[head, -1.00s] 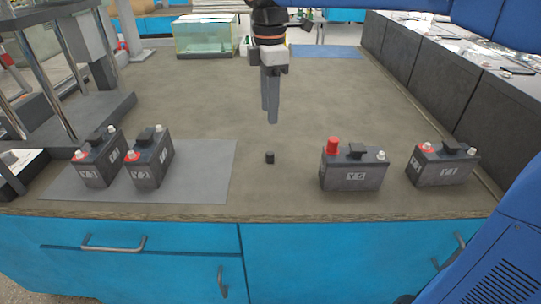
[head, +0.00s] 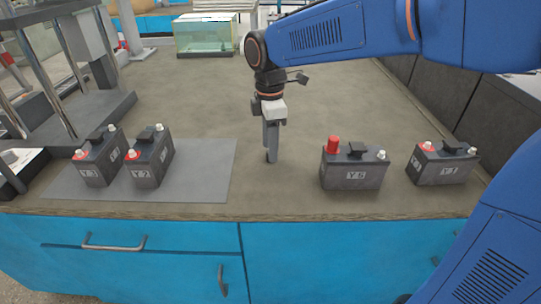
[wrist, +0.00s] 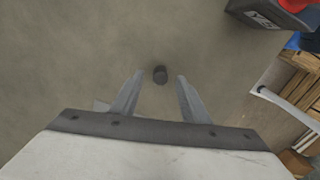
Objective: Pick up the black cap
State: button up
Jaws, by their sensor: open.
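My gripper (wrist: 155,78) is open and empty. In the head view my gripper (head: 271,158) points down at the bench between the two groups of batteries. I cannot tell whether the fingertips touch the bench.
Battery Y-5 (head: 352,170), with a red cap on one terminal, stands right of my gripper, and another battery (head: 442,164) stands farther right. Two batteries (head: 150,160) stand on a grey mat (head: 205,175) at left. The bench around the cap is bare.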

jog(key=shift+f, duration=0.5)
grip_shut()
jog(key=shift+r, duration=0.1)
